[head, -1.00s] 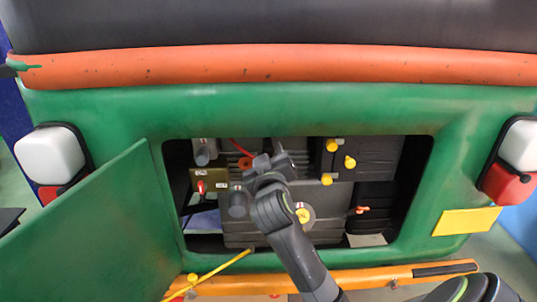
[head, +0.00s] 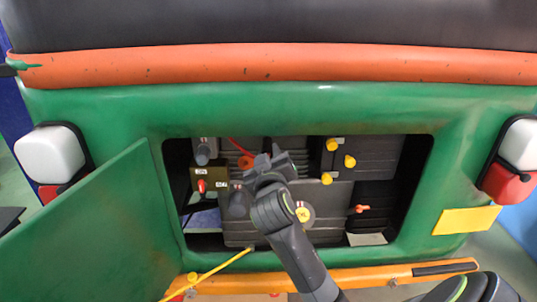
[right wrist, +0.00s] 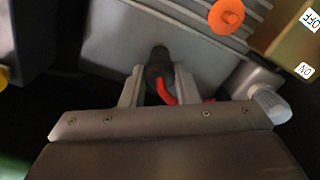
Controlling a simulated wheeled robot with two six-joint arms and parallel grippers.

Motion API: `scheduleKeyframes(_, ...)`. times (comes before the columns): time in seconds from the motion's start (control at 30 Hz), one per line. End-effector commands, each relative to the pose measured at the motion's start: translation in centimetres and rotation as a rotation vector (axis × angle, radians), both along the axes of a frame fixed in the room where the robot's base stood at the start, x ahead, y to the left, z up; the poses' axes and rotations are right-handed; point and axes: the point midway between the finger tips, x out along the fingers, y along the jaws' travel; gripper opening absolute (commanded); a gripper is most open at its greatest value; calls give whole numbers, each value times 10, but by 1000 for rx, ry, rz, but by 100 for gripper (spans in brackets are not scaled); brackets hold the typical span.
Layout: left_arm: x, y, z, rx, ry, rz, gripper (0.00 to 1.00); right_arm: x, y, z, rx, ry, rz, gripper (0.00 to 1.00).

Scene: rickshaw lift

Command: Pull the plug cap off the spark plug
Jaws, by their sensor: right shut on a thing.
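The plug cap (right wrist: 158,62) is a dark rubber boot with a red wire (right wrist: 183,90) bending off it. In the right wrist view it sits between the two fingers of my right gripper (right wrist: 158,84), which is shut on it. The cap is still against the grey engine block (right wrist: 105,45); the spark plug itself is hidden. In the head view my right gripper (head: 272,160) reaches into the open engine bay and covers the cap. The red wire also shows there (head: 240,147). My left gripper is not in view.
The green body panel (head: 300,108) frames the bay, with its open door (head: 95,235) at left. Near my gripper are an orange knob (head: 245,162), a switch plate (head: 209,178) and several yellow caps, one at the upper right (head: 350,161). A yellow rod (head: 222,265) slants below.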

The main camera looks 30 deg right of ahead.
Motion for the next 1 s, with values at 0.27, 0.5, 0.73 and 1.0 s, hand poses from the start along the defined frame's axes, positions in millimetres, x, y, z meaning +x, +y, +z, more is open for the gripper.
scheduleKeyframes(0.27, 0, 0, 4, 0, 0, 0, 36, -12, 8, 1, 1, -2, 0, 8)
scheduleKeyframes(0.5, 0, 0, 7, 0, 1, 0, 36, -22, 14, 0, 3, -1, 1, 8)
scheduleKeyframes(0.73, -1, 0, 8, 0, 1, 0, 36, -31, 19, 0, 2, -1, 0, 8)
scheduleKeyframes(1.0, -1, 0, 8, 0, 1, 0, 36, -33, 20, 1, 0, -2, 0, 8)
